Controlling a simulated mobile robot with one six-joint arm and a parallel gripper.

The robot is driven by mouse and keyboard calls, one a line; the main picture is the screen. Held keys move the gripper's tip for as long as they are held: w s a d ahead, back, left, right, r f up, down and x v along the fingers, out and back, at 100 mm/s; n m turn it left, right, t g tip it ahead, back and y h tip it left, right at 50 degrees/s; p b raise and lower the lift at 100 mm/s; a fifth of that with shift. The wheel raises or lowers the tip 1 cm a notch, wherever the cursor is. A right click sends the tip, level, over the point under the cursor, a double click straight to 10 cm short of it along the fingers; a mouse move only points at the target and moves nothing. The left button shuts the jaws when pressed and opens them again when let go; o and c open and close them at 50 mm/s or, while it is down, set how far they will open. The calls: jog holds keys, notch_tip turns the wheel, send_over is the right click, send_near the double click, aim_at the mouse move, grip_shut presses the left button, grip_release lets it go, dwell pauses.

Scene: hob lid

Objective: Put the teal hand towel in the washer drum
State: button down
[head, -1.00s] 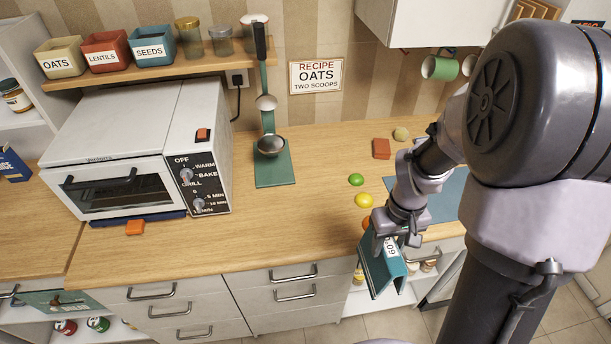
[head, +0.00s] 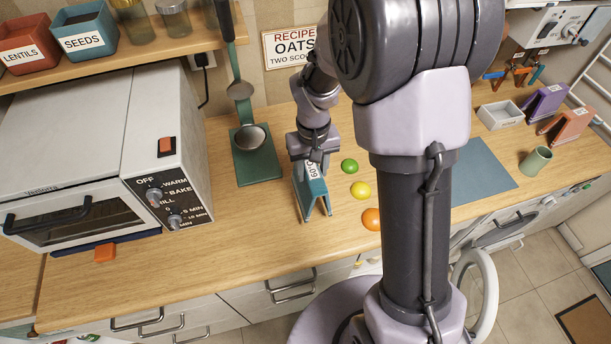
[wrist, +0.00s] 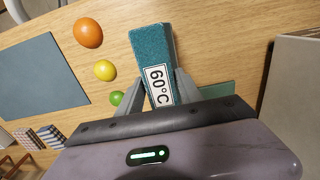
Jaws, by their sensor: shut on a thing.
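The teal hand towel (head: 306,196) is folded like a tent with a white "60°C" label. My gripper (head: 316,160) is shut on its top fold, and the towel hangs upright at the counter between the green ladle stand and the fruit. I cannot tell whether its lower edges touch the wood. In the wrist view the towel (wrist: 151,45) sits between the two fingers of my gripper (wrist: 158,80). The washer front (head: 497,236) is under the counter at right, with a white round door (head: 488,300) seemingly standing open. My arm hides part of it; the drum is not visible.
A green lime (head: 349,166), yellow lemon (head: 360,190) and orange (head: 372,218) lie just right of the towel. A blue mat (head: 487,172), green cup (head: 535,160), white tray (head: 500,115), and purple (head: 545,103) and orange (head: 572,126) folded towels are further right. A toaster oven (head: 90,130) stands left.

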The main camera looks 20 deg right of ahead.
jog(key=shift+w+a, duration=0.3)
jog(key=shift+a, duration=0.05)
jog(key=f, duration=0.2)
jog(key=f+b, duration=0.1)
jog(key=f, duration=0.1)
jog(key=shift+w+a, duration=0.25)
jog(key=shift+a, duration=0.05)
jog(key=shift+r, duration=0.2)
jog(key=shift+f, duration=0.15)
jog(key=c, duration=0.8)
grip_release()
